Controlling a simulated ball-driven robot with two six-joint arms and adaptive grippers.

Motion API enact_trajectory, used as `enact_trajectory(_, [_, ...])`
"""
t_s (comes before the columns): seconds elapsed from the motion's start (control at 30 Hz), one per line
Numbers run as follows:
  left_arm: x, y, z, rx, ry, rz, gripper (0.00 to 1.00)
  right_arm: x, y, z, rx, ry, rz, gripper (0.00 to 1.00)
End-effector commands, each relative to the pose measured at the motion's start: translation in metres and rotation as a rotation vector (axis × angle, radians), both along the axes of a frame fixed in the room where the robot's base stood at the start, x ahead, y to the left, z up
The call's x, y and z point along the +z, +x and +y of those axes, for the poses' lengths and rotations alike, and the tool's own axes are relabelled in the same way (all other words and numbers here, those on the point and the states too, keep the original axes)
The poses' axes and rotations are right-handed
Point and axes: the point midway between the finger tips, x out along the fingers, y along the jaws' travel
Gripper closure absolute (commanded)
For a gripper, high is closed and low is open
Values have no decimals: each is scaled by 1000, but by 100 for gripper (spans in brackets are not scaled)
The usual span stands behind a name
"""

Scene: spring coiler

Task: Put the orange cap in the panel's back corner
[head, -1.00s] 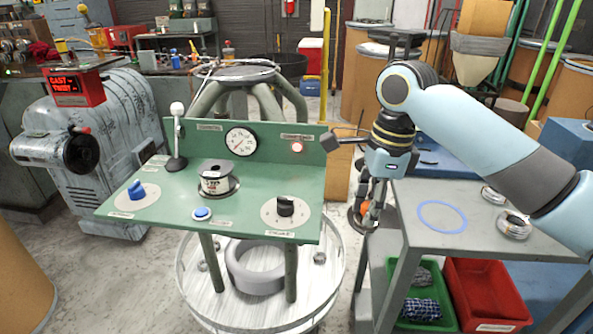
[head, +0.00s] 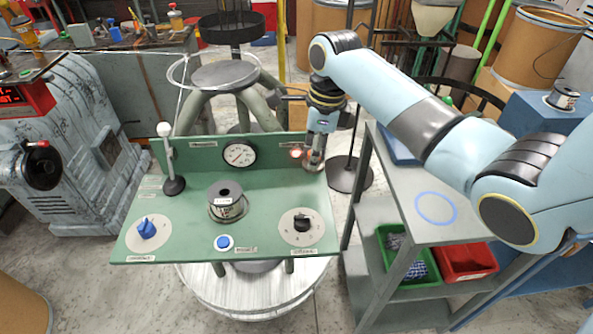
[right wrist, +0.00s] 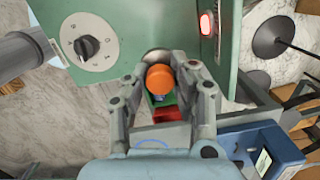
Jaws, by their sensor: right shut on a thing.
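The orange cap (right wrist: 160,78) shows between the two fingers of my right gripper (right wrist: 163,66) in the right wrist view, and the fingers are shut on it. In the head view my right gripper (head: 314,158) points down at the right back end of the green panel (head: 270,187), close beside the lit red lamp (head: 296,153). The cap cannot be made out clearly there. Whether the cap touches the panel cannot be told. My left gripper is not in view.
The panel carries a black selector knob (head: 302,223), a wire spool (head: 228,203), a blue knob (head: 147,228), a white-tipped lever (head: 169,160) and a gauge (head: 240,153). A grey cart (head: 395,195) with a blue ring mark stands to the right.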

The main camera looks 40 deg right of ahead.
Motion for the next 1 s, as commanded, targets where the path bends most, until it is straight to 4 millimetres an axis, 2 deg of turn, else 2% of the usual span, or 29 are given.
enact_trajectory(0.07, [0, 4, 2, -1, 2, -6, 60, -9, 12, 14, 1, 3, -1, 100])
enact_trajectory(0.2, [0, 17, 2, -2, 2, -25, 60, -19, 22, 23, 1, -1, 1, 100])
enact_trajectory(0.3, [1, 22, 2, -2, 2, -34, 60, -25, 24, 26, 1, -2, 1, 100])
enact_trajectory(0.53, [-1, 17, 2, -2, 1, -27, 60, -57, 24, 26, 0, -1, 1, 100])
enact_trajectory(0.93, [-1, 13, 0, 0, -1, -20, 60, -64, 24, 25, 1, -1, 0, 100])
enact_trajectory(0.97, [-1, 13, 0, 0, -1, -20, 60, -64, 24, 25, 1, -1, 0, 74])
enact_trajectory(1.0, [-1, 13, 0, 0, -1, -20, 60, -64, 24, 25, 1, -1, 0, 69])
